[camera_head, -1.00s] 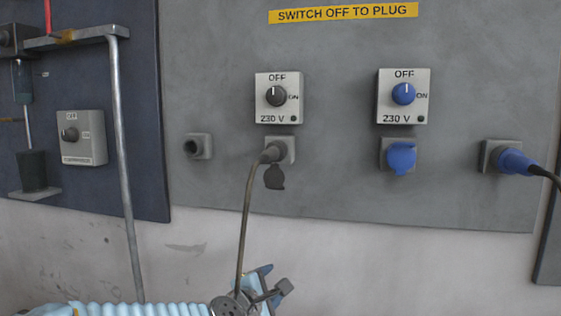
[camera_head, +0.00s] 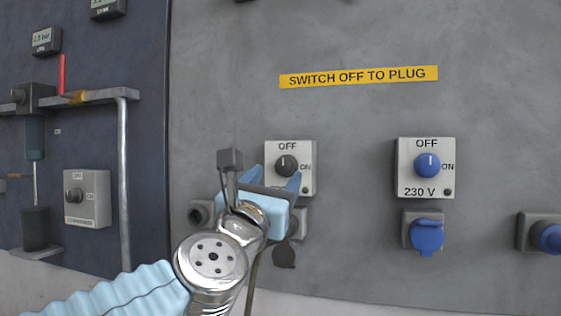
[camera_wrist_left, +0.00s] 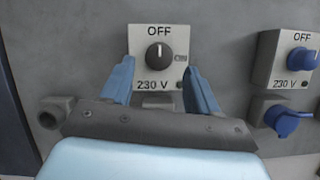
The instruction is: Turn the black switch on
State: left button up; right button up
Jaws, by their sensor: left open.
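The black switch (camera_head: 286,166) is a round knob on a white plate marked OFF at the top and ON at the right. In the left wrist view the knob (camera_wrist_left: 160,56) has its white mark pointing up at OFF. My left gripper (camera_head: 275,178) is open in front of the lower part of this plate. In the left wrist view its two blue fingers (camera_wrist_left: 158,82) stand apart on either side of the plate, with the knob between and slightly above their tips. Contact with the knob does not show. My right gripper is not in view.
A blue switch (camera_head: 427,165) on a similar plate is to the right, above a blue-capped socket (camera_head: 426,234). A grey socket (camera_head: 201,213) is at the left. A metal pipe (camera_head: 123,180) stands further left.

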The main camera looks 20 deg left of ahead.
aim_at(283, 168)
pick_arm(q)
jog(key=shift+p+x, duration=0.5)
jog(key=shift+x, duration=1.4)
jog(key=c, duration=1)
